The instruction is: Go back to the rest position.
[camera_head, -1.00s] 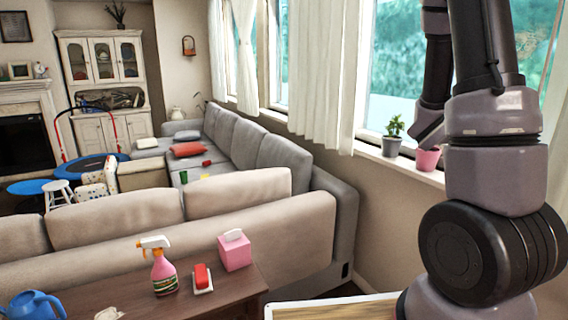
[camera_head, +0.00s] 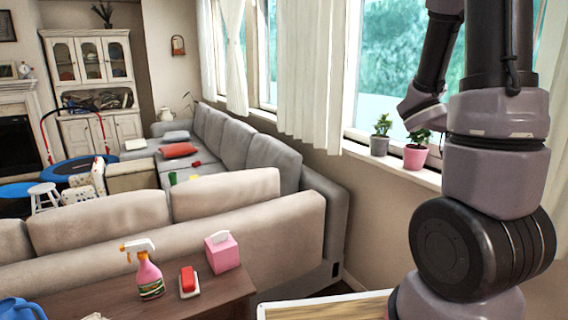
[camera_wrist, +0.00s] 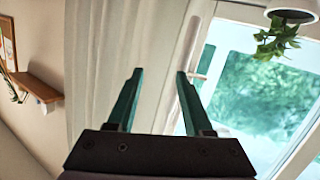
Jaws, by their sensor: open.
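My gripper (camera_wrist: 157,78) shows in the wrist view with its two green fingers apart and nothing between them. It points toward a pale curtain (camera_wrist: 110,60) and the window (camera_wrist: 262,80). In the head view my arm stands folded upright at the right side, and the gripper itself is not visible there.
A wooden table (camera_head: 130,300) in front bears a pink spray bottle (camera_head: 149,278), a red item on a white dish (camera_head: 188,282) and a pink tissue box (camera_head: 222,252). A sofa (camera_head: 250,235) stands behind it. Potted plants (camera_head: 379,140) line the windowsill beside my arm.

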